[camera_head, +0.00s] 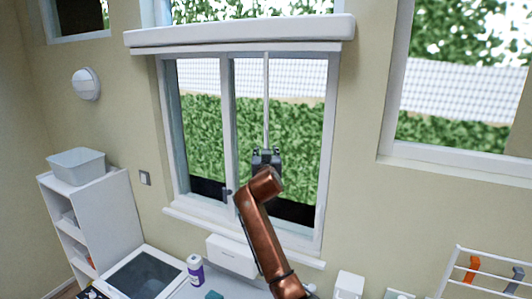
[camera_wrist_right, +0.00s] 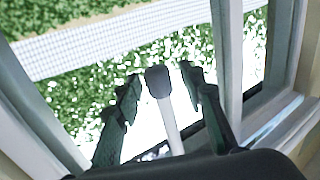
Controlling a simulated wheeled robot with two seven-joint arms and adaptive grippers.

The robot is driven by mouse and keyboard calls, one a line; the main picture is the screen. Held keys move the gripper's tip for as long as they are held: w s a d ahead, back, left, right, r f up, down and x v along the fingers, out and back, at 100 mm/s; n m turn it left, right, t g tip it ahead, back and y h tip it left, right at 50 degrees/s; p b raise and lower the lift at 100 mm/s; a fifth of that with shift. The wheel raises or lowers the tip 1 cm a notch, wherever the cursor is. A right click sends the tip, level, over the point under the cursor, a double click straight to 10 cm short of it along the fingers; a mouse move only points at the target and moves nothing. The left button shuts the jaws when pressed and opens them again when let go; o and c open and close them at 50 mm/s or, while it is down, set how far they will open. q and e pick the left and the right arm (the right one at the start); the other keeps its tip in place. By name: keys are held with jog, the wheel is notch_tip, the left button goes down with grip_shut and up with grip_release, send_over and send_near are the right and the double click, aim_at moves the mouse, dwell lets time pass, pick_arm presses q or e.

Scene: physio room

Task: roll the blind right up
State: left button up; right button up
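A long white blind housing (camera_head: 240,32) runs across the window. No cloth shows over the panes below it. A thin pale rod (camera_head: 266,100) hangs in front of the glass, down to my right gripper (camera_head: 266,155). In the right wrist view, a pale rod (camera_wrist_right: 170,122) with a grey end piece (camera_wrist_right: 157,82) lies between the two dark fingers of my right gripper (camera_wrist_right: 162,85). The fingers are spread, with gaps showing on both sides of the end piece. My left gripper is not in view.
The window frame (camera_head: 172,130) and sill (camera_head: 240,238) are close around my right arm, with a dark window handle (camera_head: 227,192) to its left. Below are a bottle (camera_head: 195,270) and a white box (camera_head: 232,256). A white shelf (camera_head: 95,215) stands at left, a rack (camera_head: 490,278) at right.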

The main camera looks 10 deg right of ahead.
jog(key=shift+f, duration=0.1)
jog(key=s+a, duration=0.2)
jog(key=s, duration=1)
jog(key=shift+w, duration=0.1)
